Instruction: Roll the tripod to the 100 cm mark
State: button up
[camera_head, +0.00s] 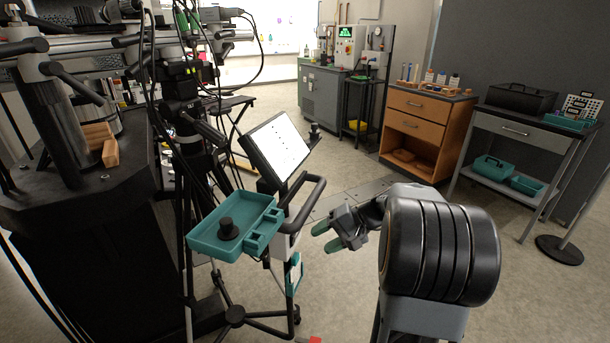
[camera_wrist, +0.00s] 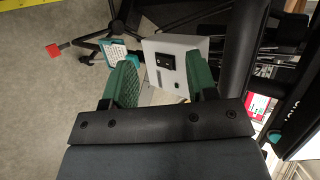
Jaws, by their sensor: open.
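The tripod (camera_head: 190,175) stands left of centre in the head view, with dark legs spreading low to the floor. It carries a teal tray (camera_head: 205,240), a tilted screen (camera_head: 278,146) and a black curved handle (camera_head: 309,205). My gripper (camera_head: 327,237) is open just right of the handle, with green fingertips. In the wrist view, my gripper (camera_wrist: 160,78) has its fingers apart, and a white box (camera_wrist: 178,48) with a black switch shows beyond and between them. I see nothing held. I cannot make out a 100 cm mark.
A red piece (camera_wrist: 57,48) lies on the floor near a tripod foot, and a yellow strip (camera_wrist: 20,4) runs at the wrist view's edge. A heavy black machine base (camera_head: 110,235) stands left. Floor is open toward the wooden cabinet (camera_head: 425,125) and side table (camera_head: 520,130).

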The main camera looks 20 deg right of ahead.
jog(key=w+d+r+m+t+y+p, duration=0.1)
jog(key=w+d+r+t+y+p, duration=0.15)
jog(key=d+r+t, duration=0.55)
jog(key=w+a+f+g, duration=0.2)
jog(key=w+a+f, duration=0.1)
jog(key=w+a, duration=0.5)
jog(key=shift+w+a+f, duration=0.15)
jog(key=shift+w+f, duration=0.25)
jog(key=shift+w, duration=0.05)
jog(key=shift+c, duration=0.4)
grip_shut()
